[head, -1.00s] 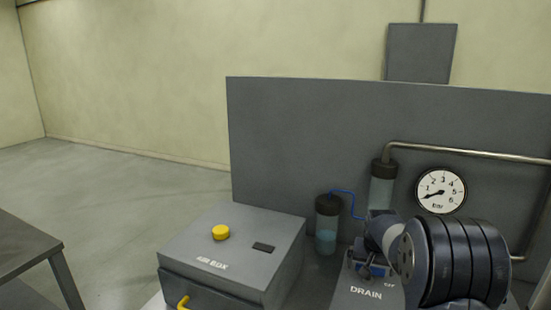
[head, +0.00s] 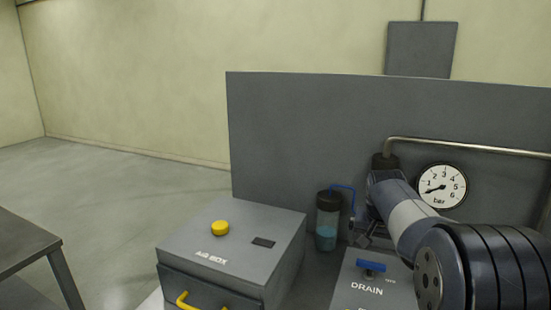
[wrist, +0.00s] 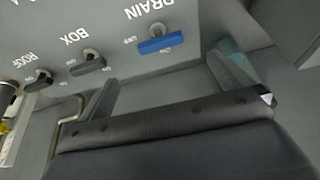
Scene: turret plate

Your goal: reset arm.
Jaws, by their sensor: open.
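My gripper (head: 366,240) is open and empty in the head view, beside the back left corner of the grey DRAIN panel. My arm reaches in from the lower right and hides part of the panel. In the wrist view my gripper (wrist: 162,68) shows two spread fingers with nothing between them. The blue handle (head: 371,266) on the DRAIN panel (head: 345,292) is apart from the fingers.
A grey air box (head: 205,243) with a yellow button (head: 220,228) and yellow handle (head: 186,300) stands left. A clear cylinder of blue liquid (head: 327,225) stands close left of my gripper. A pressure gauge (head: 442,187) and metal pipe (head: 470,147) are behind.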

